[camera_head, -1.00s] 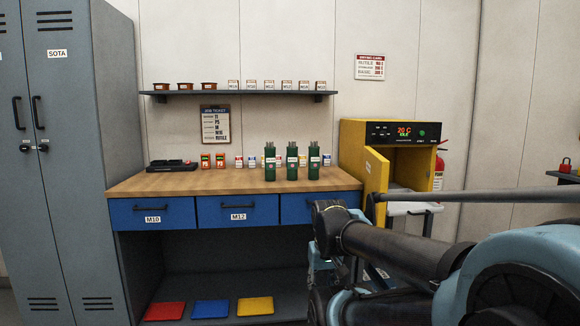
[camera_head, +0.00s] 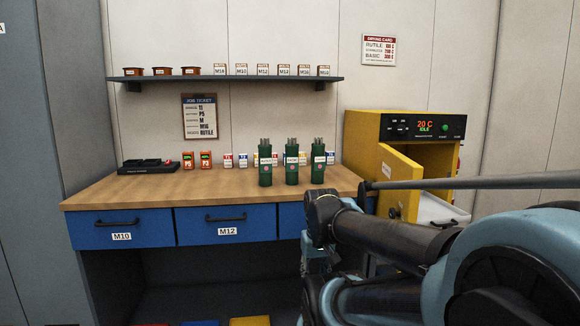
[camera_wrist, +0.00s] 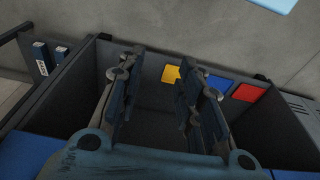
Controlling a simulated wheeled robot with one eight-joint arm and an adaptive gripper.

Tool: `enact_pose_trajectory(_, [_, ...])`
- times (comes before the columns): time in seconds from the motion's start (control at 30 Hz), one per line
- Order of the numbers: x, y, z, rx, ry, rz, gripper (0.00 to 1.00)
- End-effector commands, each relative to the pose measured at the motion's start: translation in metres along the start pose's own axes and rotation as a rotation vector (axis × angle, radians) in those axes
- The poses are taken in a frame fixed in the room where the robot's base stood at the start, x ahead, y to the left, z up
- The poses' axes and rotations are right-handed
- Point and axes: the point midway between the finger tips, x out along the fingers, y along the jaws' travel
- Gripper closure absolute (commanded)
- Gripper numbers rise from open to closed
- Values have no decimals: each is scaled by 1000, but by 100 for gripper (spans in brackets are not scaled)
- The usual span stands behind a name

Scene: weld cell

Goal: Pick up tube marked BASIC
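Three dark green tubes stand upright in a row on the wooden bench top: a left tube (camera_head: 265,165), a middle tube (camera_head: 291,165) and a right tube (camera_head: 318,164). Each has a pale label and thin rods showing at the top. The label words are too small to read, so I cannot tell which is BASIC. My gripper (camera_wrist: 160,65) is open and empty in the wrist view, its two fingers apart, pointing toward the space under the bench. It is low in front of the bench, away from the tubes.
The workbench (camera_head: 120,190) has blue drawers. Small boxes and a black tray (camera_head: 149,167) stand behind and left of the tubes. A shelf (camera_head: 225,78) hangs above. A yellow oven (camera_head: 380,125) with its door open stands right. Coloured mats (camera_wrist: 249,92) lie below.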

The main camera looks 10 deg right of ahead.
Motion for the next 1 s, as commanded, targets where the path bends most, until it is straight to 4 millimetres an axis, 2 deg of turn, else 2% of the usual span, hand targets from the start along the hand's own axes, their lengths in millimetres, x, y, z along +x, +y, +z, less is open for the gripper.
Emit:
enact_pose_trajectory(0.27, [0, 0, 0, 0, 0, 0, 67])
enact_pose_trajectory(0.33, [0, 0, 0, 0, 0, 0, 53])
enact_pose_trajectory(0.43, [-13, 0, 2, -8, 13, -3, 30])
enact_pose_trajectory(0.47, [-18, -1, -2, -14, 13, -6, 29])
enact_pose_trajectory(0.57, [-40, -2, -25, -44, 15, -18, 29])
enact_pose_trajectory(0.67, [-72, -4, -58, -91, 22, -36, 29])
enact_pose_trajectory(1.0, [-182, 0, -188, -268, 58, -100, 29])
